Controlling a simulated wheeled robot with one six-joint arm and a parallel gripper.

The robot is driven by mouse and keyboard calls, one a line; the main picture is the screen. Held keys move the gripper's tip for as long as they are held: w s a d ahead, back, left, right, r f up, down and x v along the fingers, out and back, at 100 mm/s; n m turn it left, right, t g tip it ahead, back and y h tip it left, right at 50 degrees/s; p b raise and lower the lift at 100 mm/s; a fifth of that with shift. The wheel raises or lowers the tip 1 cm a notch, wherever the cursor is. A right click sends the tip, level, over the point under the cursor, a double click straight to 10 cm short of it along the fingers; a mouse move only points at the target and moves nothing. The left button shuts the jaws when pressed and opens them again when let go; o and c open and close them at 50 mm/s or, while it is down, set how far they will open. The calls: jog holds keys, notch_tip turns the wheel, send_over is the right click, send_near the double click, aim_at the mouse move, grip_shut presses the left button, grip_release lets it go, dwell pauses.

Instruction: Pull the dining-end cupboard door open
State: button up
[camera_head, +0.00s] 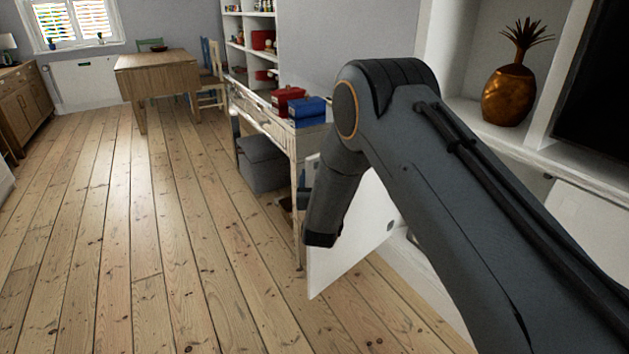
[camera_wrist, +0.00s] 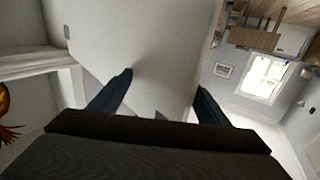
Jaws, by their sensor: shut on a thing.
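The white cupboard door (camera_head: 357,228) stands swung out from the low white unit, at an angle over the floorboards. A small dark round spot shows near its right edge. In the wrist view the door (camera_wrist: 150,45) fills the middle as a pale panel between my two dark fingers. My gripper (camera_wrist: 160,98) is shut on the door, one finger on each side of the panel; the exact contact is hard to see. In the head view my arm hides part of the door, and my fingers are not clearly visible.
A wooden desk (camera_head: 262,117) with red and blue boxes (camera_head: 307,111) and a grey bin (camera_head: 262,165) stand just beyond the door. A copper pineapple vase (camera_head: 509,94) sits on the white shelf at right. The dining table (camera_head: 157,65) is far back. The floor at left is clear.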

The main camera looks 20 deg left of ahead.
jog(key=shift+w+d+r, duration=0.2)
jog(key=shift+w+d, duration=0.1)
jog(key=shift+d, duration=0.2)
jog(key=shift+c, duration=0.3)
jog(key=shift+f, duration=0.1)
jog(key=shift+s+f, duration=0.1)
jog(key=shift+s, duration=0.35)
jog(key=v, duration=0.4)
jog(key=a+v, duration=0.1)
jog(key=v, duration=0.1)
jog(key=shift+s+d, duration=0.1)
jog(key=shift+s, duration=0.2)
jog(key=c, duration=0.4)
jog(key=shift+s+d, duration=0.3)
jog(key=shift+s, duration=0.05)
jog(key=shift+c, duration=0.2)
jog(key=s+a+p, duration=0.2)
jog(key=s+a, duration=0.2)
jog(key=s, duration=0.4)
